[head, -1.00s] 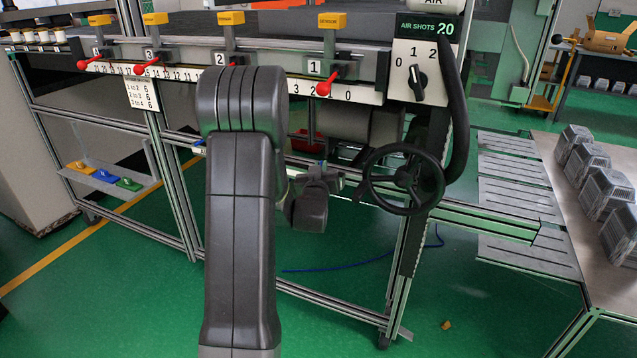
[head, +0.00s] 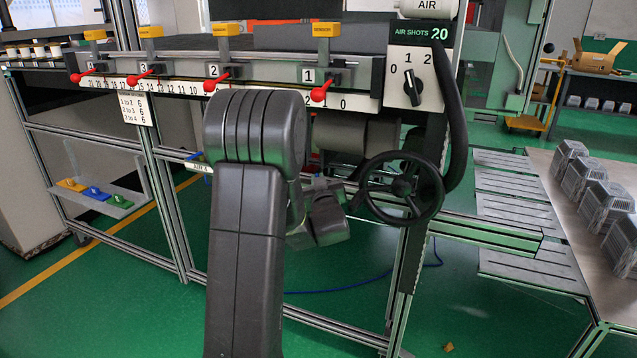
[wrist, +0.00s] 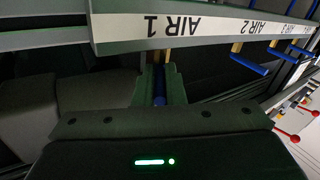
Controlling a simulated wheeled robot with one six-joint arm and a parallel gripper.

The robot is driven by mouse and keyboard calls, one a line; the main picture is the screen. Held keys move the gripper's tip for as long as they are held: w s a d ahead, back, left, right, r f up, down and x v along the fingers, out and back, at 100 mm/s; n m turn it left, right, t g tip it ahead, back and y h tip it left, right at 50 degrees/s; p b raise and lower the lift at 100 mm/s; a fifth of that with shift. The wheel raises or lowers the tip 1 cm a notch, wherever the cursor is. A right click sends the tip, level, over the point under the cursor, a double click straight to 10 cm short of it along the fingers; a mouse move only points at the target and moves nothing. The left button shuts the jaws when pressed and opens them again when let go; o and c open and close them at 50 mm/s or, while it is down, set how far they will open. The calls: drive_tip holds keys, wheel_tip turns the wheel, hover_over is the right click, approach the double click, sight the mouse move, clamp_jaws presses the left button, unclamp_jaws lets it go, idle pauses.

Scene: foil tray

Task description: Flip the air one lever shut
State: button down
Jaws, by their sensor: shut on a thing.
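In the wrist view, the AIR 1 label (wrist: 136,24) sits upside down on a pale rail. Below it is the air one lever (wrist: 159,88), blue, with a bit of brass above it. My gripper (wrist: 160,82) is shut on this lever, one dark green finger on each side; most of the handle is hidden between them. Whether the lever stands open or shut I cannot tell. In the head view my arm hides the lever, and only part of my wrist shows below the red-levered rail.
In the wrist view the blue AIR 2 lever (wrist: 248,63) and AIR 3 lever (wrist: 288,53) hang to the right. In the head view a black handwheel (head: 402,188) stands right of my wrist. A metal table (head: 590,210) with foil trays is at right. Green floor lies open in front.

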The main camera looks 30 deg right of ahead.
drive_tip(key=c, duration=1.5)
unclamp_jaws()
drive_tip(key=shift+s, duration=0.1)
drive_tip(key=v, duration=0.7)
drive_tip(key=shift+s+a, duration=0.1)
drive_tip(key=shift+s, duration=0.05)
